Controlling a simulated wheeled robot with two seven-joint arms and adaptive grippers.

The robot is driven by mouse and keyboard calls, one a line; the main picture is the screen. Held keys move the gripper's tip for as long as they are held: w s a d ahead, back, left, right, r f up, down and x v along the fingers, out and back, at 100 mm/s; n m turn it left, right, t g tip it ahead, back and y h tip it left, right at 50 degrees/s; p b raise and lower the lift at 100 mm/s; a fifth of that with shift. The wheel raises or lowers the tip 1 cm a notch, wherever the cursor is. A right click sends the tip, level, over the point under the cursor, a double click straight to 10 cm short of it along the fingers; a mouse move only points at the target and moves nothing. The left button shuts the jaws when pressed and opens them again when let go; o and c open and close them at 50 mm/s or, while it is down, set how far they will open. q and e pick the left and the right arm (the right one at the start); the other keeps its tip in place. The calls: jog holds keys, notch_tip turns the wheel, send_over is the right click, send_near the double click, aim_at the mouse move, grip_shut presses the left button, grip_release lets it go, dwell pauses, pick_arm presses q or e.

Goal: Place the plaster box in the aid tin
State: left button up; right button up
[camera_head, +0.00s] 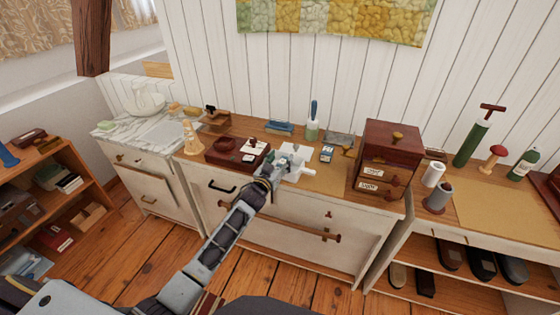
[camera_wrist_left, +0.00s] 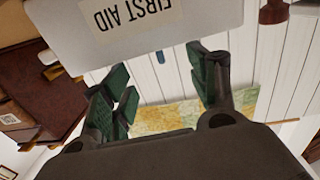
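The white aid tin (camera_wrist_left: 140,28) fills the top of the left wrist view, its FIRST AID label upside down. In the head view, white surfaces (camera_head: 290,153) show at my left gripper (camera_head: 285,168), on the dresser top; I cannot tell which are the tin's. In the wrist view my left gripper (camera_wrist_left: 162,90) has its green-padded fingers apart, with only wall and quilt showing between them. A small blue-and-white box (camera_head: 327,154) lies just right of the gripper on the dresser; it may be the plaster box, but its print is too small to read. My right gripper is out of view.
A dark red drawer cabinet (camera_head: 391,145) stands to the right. A dark red tray (camera_head: 222,153) and a wooden figure (camera_head: 191,137) are to the left. Little bare dresser top shows around the gripper.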

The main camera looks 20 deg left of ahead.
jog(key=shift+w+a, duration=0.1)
pick_arm(q)
jog(key=shift+r, duration=0.25)
jog(key=shift+s+r+p, duration=0.3)
jog(key=shift+s+p, duration=0.05)
jog(key=shift+p, duration=0.05)
jog(key=s+a, duration=0.1)
jog(key=s, duration=1)
jog(key=shift+a, duration=0.25)
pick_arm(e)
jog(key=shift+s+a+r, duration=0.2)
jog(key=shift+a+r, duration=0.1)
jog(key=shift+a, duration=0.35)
pick_arm(q)
jog(key=shift+s, duration=0.1)
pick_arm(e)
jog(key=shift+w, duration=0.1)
